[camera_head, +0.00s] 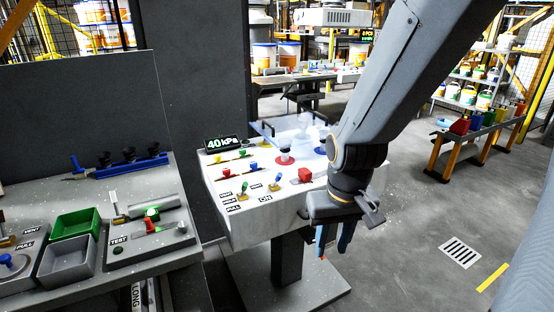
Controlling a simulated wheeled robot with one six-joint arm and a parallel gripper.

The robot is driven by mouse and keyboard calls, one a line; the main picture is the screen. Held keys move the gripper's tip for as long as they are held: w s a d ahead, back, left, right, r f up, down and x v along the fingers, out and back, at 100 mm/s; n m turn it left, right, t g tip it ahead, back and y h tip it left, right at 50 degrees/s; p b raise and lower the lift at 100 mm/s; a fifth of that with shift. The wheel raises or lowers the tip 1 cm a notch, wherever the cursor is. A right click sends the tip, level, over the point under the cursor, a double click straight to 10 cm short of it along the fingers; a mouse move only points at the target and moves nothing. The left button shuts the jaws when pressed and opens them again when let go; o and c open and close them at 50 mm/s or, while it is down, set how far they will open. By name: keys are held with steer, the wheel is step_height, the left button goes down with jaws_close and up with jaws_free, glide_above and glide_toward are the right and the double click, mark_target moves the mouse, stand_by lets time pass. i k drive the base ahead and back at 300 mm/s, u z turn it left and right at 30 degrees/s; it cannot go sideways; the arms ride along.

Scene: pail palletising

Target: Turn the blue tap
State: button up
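A blue-handled tap (276,184) on a brass body stands on the sloped white console (250,230). A green-handled tap (244,187) is to its left and a red knob (305,175) to its right. My gripper (333,241) hangs pointing down at the console's right front corner, to the right of the blue tap and apart from it. Its two bluish fingers appear spread with nothing between them. My wrist and forearm hide the console's right side.
The console has a display reading 40 kPa (221,143), small coloured levers and a clear-covered section with a red disc (285,160). A grey bench (75,195) with green and grey bins is at left. Open floor (420,240) lies to the right.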

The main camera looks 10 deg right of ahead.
mark_target(254, 164)
steer(key=z, duration=0.75)
steer(key=i, duration=0.7)
steer(key=u, duration=0.85)
